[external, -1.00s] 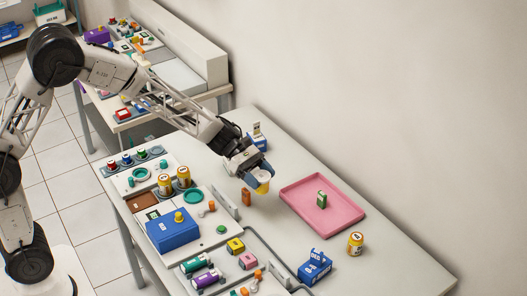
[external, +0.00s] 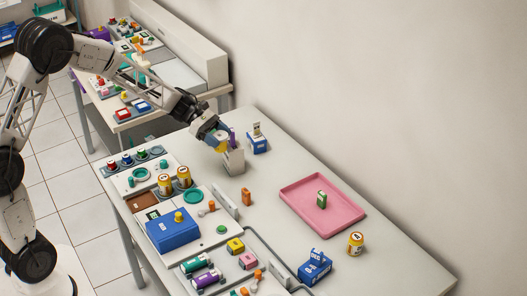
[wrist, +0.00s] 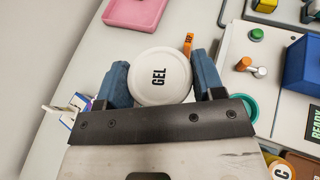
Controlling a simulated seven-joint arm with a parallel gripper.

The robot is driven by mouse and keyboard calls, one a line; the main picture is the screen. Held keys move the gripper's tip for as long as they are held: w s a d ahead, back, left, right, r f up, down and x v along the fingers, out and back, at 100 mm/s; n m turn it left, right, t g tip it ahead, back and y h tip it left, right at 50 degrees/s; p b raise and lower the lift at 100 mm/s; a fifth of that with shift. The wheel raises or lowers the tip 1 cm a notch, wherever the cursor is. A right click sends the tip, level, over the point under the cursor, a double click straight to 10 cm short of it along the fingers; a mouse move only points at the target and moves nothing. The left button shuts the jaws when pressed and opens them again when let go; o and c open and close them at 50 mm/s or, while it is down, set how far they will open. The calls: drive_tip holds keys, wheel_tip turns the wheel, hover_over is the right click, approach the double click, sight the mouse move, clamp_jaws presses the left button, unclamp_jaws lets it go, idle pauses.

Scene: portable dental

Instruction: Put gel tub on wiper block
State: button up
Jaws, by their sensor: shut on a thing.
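My gripper (external: 218,143) is shut on the gel tub, a yellow tub with a white lid marked GEL. The lid (wrist: 160,76) sits between the two blue fingers in the wrist view. No label shows which block is the wiper block. A blue block (external: 258,144) with a pale upright piece stands just to the right.
A pink tray (external: 290,205) holds a small green item (external: 321,199). An orange item (external: 246,197) stands left of the tray. A yellow jar (external: 355,243) and a blue holder (external: 315,268) are near the front right. Crowded panels line the left edge.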

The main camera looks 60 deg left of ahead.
drive_tip(key=s+a+n+t+y, duration=0.1)
drive_tip(key=s+a, duration=0.2)
drive_tip(key=a, duration=0.6)
drive_tip(key=s+a+n+t, duration=0.1)
drive_tip(key=s+a, duration=0.2)
drive_tip(key=a, duration=0.7)
wheel_tip(320, 180, down, 7)
drive_tip(key=shift+d+r, duration=0.2)
drive_tip(key=shift+d, duration=0.05)
drive_tip(key=shift+w, duration=0.15)
drive_tip(key=w+a, duration=0.1)
drive_tip(key=w, duration=0.4)
drive_tip(key=w+a+f, duration=0.1)
drive_tip(key=w+a, duration=0.1)
drive_tip(key=w, duration=0.3)
drive_tip(key=w+a, duration=0.2)
drive_tip(key=w, duration=0.2)
drive_tip(key=shift+w+a+f, duration=0.2)
drive_tip(key=shift+w+a, duration=0.05)
drive_tip(key=shift+w, duration=0.15)
drive_tip(key=shift+f, duration=0.1)
drive_tip(key=shift+f, duration=1.7)
drive_tip(key=shift+f, duration=0.1)
